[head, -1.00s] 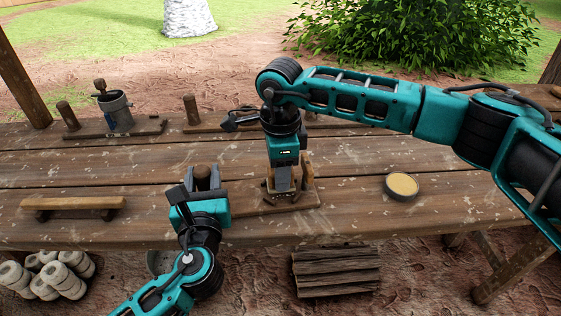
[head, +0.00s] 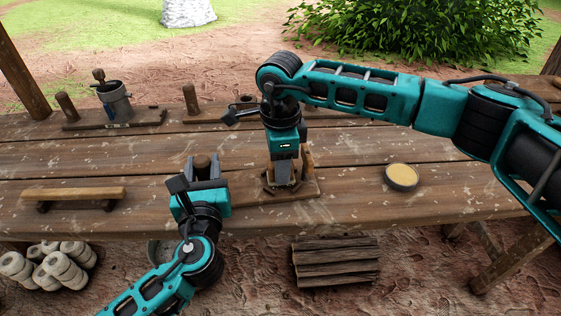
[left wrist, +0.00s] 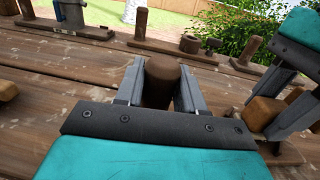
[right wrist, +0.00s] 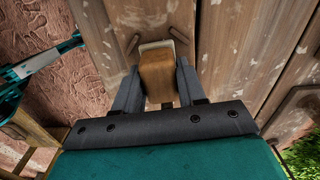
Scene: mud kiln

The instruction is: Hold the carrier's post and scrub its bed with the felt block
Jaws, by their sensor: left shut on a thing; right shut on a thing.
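The carrier (head: 240,190) is a flat wooden board near the table's front edge, with an upright round post (head: 202,161) at its left end. My left gripper (head: 204,172) is shut around the post, which shows between its fingers in the left wrist view (left wrist: 162,80). My right gripper (head: 284,184) points down over the carrier's right part, the bed. It is shut on the felt block (right wrist: 158,78), whose brown wooden body has a pale edge at its far end. The gripper hides most of the block and bed in the head view. I cannot tell whether the felt touches the bed.
A round dish with yellowish content (head: 402,177) stands to the right. A wooden bar on feet (head: 75,194) lies at left. Other boards with posts and a grey pot (head: 116,105) stand at the back. The table's middle strip is mostly clear.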

